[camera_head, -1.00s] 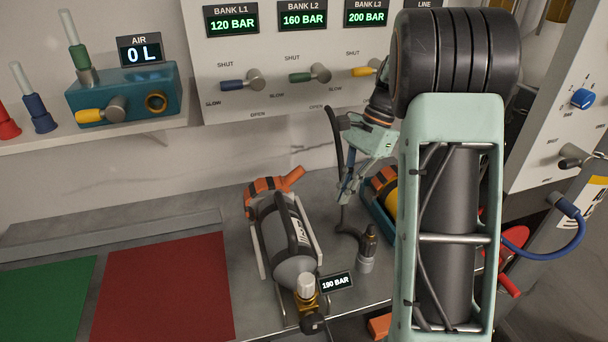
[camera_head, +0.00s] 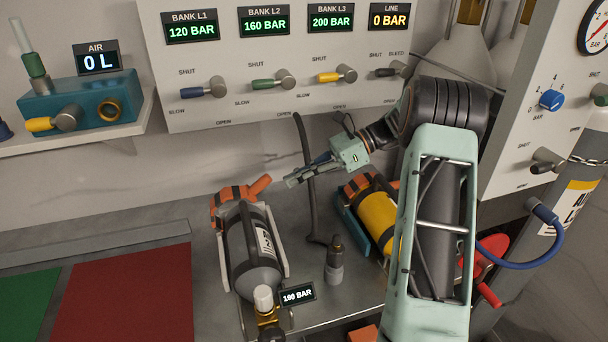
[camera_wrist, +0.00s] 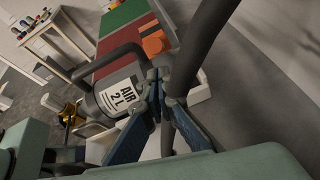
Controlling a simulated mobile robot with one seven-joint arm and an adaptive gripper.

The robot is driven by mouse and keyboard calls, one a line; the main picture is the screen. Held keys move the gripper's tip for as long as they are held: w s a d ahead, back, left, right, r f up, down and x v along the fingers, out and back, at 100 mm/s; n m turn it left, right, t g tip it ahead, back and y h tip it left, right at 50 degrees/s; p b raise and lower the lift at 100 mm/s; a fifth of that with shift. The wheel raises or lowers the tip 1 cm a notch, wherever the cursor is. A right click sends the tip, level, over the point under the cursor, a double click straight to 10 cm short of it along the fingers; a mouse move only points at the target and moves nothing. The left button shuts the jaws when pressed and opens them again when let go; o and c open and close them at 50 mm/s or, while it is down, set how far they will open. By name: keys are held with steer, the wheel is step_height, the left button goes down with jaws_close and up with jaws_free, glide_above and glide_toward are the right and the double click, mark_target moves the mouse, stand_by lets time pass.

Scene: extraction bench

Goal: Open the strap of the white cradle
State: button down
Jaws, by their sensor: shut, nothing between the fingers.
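The white cradle (camera_head: 278,243) stands on the bench and holds a grey cylinder (camera_head: 252,262). The cylinder's "AIR 2 L" label faces my wrist view, with the cylinder (camera_wrist: 112,97) left of my fingers. An orange piece with dark bands (camera_head: 232,203) and an orange lever (camera_head: 260,184) sits at the cradle's back end. It also shows in the wrist view (camera_wrist: 155,42). A dark curved band arches over the cylinder in the wrist view; whether it is the strap I cannot tell. My gripper (camera_head: 290,181) is shut and empty, pointing left, just right of the orange lever.
A black hose (camera_head: 309,200) hangs close by my gripper. A yellow cylinder (camera_head: 376,220) in a blue cradle (camera_head: 352,226) lies to the right. A red mat (camera_head: 125,300) lies left on the bench.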

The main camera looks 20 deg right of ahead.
steer(key=x, duration=0.5)
stand_by(0.3)
